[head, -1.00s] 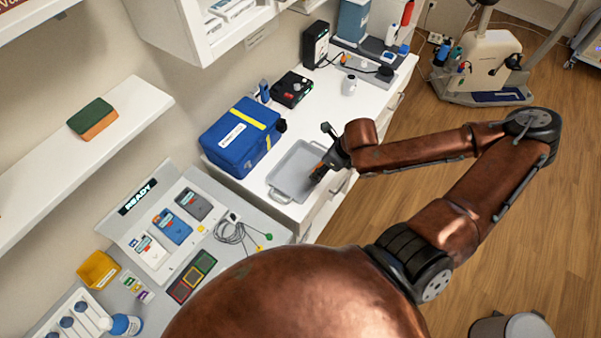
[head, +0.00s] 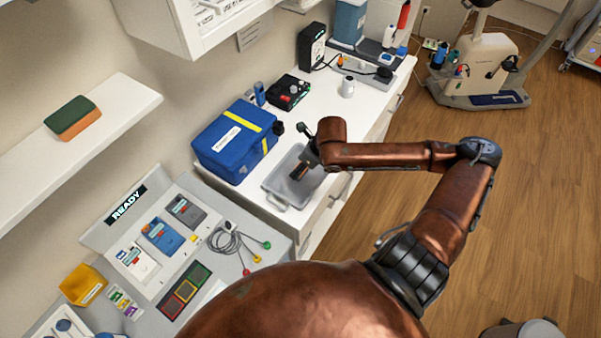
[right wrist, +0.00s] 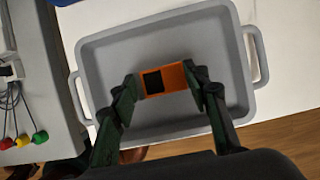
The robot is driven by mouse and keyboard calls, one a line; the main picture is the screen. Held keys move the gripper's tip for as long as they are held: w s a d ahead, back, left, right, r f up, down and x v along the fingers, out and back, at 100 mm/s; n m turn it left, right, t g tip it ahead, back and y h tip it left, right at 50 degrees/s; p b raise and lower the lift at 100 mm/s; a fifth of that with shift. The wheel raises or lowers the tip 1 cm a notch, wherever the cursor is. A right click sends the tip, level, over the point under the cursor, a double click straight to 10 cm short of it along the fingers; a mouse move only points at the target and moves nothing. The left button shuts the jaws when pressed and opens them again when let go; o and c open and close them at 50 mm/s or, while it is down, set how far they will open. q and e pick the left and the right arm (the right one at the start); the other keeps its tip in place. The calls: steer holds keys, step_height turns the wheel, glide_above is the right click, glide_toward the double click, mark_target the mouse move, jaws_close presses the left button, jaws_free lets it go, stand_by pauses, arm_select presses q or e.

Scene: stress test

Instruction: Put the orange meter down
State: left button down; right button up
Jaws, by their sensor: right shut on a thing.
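The orange meter (right wrist: 165,79) has a dark square screen and sits between the fingertips of my right gripper (right wrist: 166,84) in the right wrist view. My right gripper is shut on it and is over the grey tray (right wrist: 91,67). I cannot tell whether the meter touches the tray floor. In the head view my right gripper (head: 312,160) is at the tray (head: 272,185), and the meter is mostly hidden by the gripper. My left gripper is not in view.
A blue case (head: 222,150) with a yellow stripe stands left of the tray. A READY dock (head: 150,215) with several devices and coiled leads (head: 232,240) is nearer me. The tray is otherwise empty.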

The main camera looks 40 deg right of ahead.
step_height(320, 180, down, 3)
steer(key=shift+r, duration=0.1)
steer(key=o, duration=1.2)
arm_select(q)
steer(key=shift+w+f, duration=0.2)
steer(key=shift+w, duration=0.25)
arm_select(e)
steer(key=shift+o, duration=0.2)
steer(key=shift+s+d+r, duration=0.1)
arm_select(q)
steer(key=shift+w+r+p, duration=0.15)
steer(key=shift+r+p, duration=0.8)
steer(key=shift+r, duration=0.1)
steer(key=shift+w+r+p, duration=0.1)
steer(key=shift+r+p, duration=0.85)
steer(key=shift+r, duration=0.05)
arm_select(e)
steer(key=v, duration=1.1)
steer(key=shift+s+r, duration=0.2)
steer(key=shift+r, duration=0.1)
